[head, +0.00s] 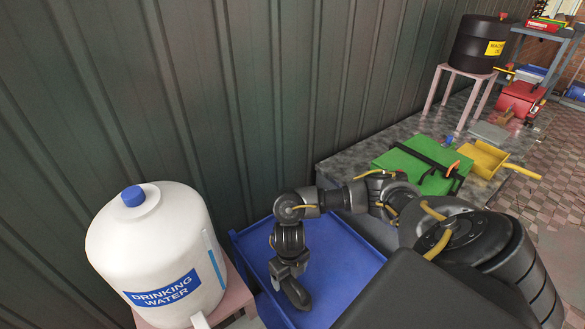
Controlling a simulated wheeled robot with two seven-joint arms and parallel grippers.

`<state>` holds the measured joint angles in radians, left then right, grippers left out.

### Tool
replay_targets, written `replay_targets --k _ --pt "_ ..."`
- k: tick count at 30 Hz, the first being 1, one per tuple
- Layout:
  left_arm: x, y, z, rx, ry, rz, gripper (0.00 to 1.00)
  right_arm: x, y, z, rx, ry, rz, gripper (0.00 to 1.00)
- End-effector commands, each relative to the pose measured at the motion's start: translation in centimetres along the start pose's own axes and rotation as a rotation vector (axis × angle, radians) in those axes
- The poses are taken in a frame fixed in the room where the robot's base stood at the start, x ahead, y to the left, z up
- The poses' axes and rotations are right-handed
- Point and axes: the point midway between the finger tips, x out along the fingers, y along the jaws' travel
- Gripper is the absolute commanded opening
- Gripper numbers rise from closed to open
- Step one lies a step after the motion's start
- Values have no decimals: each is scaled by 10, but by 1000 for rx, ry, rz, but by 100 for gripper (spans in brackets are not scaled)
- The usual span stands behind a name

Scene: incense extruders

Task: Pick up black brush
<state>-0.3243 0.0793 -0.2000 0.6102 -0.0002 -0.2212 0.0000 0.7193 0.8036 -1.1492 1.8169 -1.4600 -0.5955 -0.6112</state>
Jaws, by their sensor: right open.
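I cannot make out the black brush for certain. A long dark thing (424,157) lies across a green case (402,165) on the grey platform, and I cannot tell if it is the brush. My right arm reaches in from the right, and my right gripper (292,290) points down over the blue tray (338,240). The gripper is open; its dark fingers overlap in this view, and nothing clearly shows between them. It is well to the left of the green case. My left gripper is out of view.
A white drinking water tank (150,245) stands left of the tray on a pink stand (236,292). A yellow dustpan (484,158) lies beside the green case. A black oil drum (478,45) and a cart with red boxes (520,98) are at the back right. A corrugated wall (250,90) runs behind.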

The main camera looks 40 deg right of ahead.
Motion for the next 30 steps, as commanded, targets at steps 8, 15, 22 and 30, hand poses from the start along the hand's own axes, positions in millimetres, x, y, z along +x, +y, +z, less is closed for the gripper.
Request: replay_targets --k 8,15,22,30 --pt "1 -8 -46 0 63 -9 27 10 -2 -2 1 4 -2 79" --pt "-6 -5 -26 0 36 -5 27 44 -4 -10 3 4 -2 79" --pt "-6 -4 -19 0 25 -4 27 58 -4 -9 0 0 -1 79" --pt "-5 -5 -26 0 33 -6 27 58 -4 -9 0 0 0 64"
